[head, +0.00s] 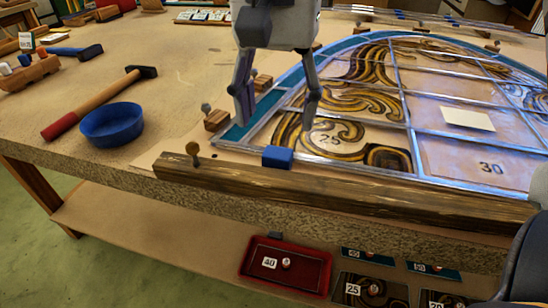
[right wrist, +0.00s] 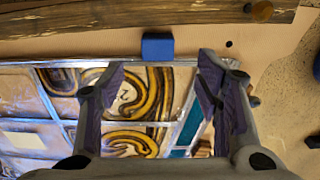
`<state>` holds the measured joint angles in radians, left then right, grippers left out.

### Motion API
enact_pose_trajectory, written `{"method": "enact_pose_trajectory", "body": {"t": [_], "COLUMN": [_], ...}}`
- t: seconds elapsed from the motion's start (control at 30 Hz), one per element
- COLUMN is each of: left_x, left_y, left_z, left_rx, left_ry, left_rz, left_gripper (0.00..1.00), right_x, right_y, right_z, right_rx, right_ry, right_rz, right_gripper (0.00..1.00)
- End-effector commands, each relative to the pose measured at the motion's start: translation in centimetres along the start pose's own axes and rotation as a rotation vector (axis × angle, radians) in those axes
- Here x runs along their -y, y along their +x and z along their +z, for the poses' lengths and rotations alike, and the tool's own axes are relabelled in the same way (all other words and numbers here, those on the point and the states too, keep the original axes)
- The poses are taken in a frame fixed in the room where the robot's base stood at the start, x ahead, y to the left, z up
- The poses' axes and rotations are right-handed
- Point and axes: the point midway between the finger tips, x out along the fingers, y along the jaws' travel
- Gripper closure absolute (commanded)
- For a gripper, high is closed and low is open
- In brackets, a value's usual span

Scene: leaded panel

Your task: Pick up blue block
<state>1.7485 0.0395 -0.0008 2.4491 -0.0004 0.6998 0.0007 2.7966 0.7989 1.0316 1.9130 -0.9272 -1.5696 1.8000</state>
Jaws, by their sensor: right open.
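The small blue block (head: 278,157) sits at the front edge of the leaded panel (head: 413,120), just behind the dark wooden bar. In the right wrist view the blue block (right wrist: 158,47) shows at the top middle, beyond and between the fingertips. My right gripper (head: 277,117) is open, fingers pointing down above the panel, and nothing is between its fingers. It also shows in the right wrist view (right wrist: 160,72), apart from the block. My left gripper is not in the head view.
The wooden bar (head: 340,193) runs along the table's front edge, with a round-headed peg (head: 192,153) near its left end. A blue bowl (head: 112,124) and a red-handled hammer (head: 97,105) lie to the left. Small wooden blocks (head: 215,119) stand along the panel's edge. A red tray (head: 286,263) is on the lower shelf.

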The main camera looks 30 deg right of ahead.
Motion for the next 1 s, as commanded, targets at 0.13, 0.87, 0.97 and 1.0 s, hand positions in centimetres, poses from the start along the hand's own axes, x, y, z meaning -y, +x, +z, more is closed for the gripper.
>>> {"method": "enact_pose_trajectory", "body": {"t": [0.13,0.87,0.97,1.0], "left_x": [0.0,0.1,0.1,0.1], "left_y": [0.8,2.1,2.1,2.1], "left_z": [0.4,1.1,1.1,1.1], "left_rx": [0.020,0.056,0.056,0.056], "left_ry": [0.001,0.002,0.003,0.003], "left_rz": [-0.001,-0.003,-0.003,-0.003], "left_gripper": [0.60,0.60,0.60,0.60], "right_x": [0.0,-0.2,-0.2,-0.2], "right_y": [2.2,6.8,6.8,6.8], "right_z": [-0.1,-0.5,-0.5,-0.5], "right_rx": [0.005,-0.001,-0.001,-0.001], "right_ry": [-0.001,-0.001,-0.001,-0.001], "right_rz": [0.002,-0.002,-0.002,-0.002], "right_gripper": [0.42,0.84,0.85,0.85]}}
